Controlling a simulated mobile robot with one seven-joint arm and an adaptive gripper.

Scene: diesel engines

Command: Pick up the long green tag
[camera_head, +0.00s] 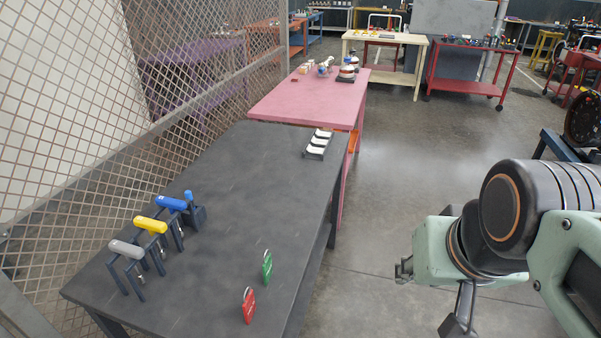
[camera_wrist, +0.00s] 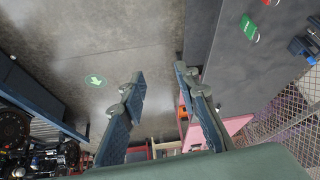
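The long green tag (camera_head: 266,268) is upright on the dark table (camera_head: 232,190), near its right edge, with a metal ring at its top. In the wrist view the green tag (camera_wrist: 249,29) lies at the upper right, off to the right of the fingers. My gripper (camera_wrist: 160,74) is open, with its two dark fingers apart and only floor between them. It is away from the tag, out over the floor beside the table.
A red tag (camera_head: 248,307) stands close in front of the green one. Grey, yellow and blue padlock-like pieces (camera_head: 152,226) sit on a dark rack at the left. A small tray of white items (camera_head: 318,146) lies at the far end. Mesh fence (camera_head: 120,130) borders the table's left.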

